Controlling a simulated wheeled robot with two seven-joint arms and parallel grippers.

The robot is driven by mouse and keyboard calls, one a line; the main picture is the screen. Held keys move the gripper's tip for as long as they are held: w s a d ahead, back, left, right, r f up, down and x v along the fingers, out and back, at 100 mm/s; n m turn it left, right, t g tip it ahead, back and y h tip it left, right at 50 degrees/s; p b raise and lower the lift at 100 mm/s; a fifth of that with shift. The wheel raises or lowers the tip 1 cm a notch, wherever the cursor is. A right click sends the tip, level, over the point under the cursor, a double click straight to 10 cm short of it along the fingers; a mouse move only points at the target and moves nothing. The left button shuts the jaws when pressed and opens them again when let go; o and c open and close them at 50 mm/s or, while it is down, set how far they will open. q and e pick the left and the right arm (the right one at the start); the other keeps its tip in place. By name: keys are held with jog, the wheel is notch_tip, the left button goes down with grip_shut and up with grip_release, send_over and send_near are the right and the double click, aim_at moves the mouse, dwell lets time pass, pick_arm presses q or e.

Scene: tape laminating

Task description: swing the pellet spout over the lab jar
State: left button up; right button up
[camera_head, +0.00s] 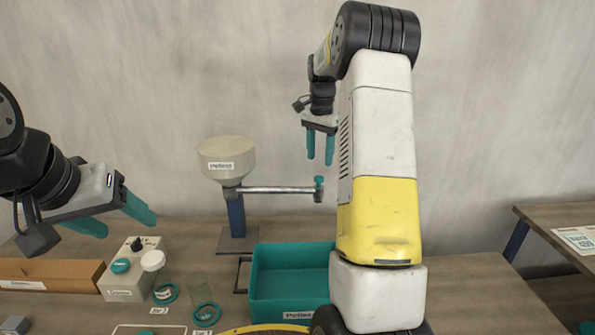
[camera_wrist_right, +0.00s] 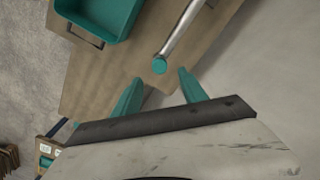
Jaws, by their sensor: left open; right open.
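The pellet hopper (camera_head: 227,155) stands on a dark post at the back of the table. Its metal spout (camera_head: 275,190) points right and ends in a teal knob (camera_head: 319,183). My right gripper (camera_head: 320,160) is open above the knob. In the right wrist view the spout (camera_wrist_right: 182,30) shows its knob (camera_wrist_right: 159,65) in line with the gap between the fingertips, not gripped. Clear jars with teal rings stand at the front left; one jar (camera_head: 198,292) is right of another. Which is the lab jar I cannot tell. My left gripper (camera_head: 130,227) is open above the table's left side.
A teal bin (camera_head: 290,284) sits in front of the spout; it also shows in the right wrist view (camera_wrist_right: 104,14). A grey control box (camera_head: 130,272) and a cardboard tray (camera_head: 50,274) lie at the left. My right arm hides part of the table. A side table (camera_head: 565,235) stands right.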

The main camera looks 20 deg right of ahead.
aim_at(319, 177)
notch_tip(319, 177, down, 7)
jog(key=shift+r, duration=0.15)
grip_shut()
dwell(1.5)
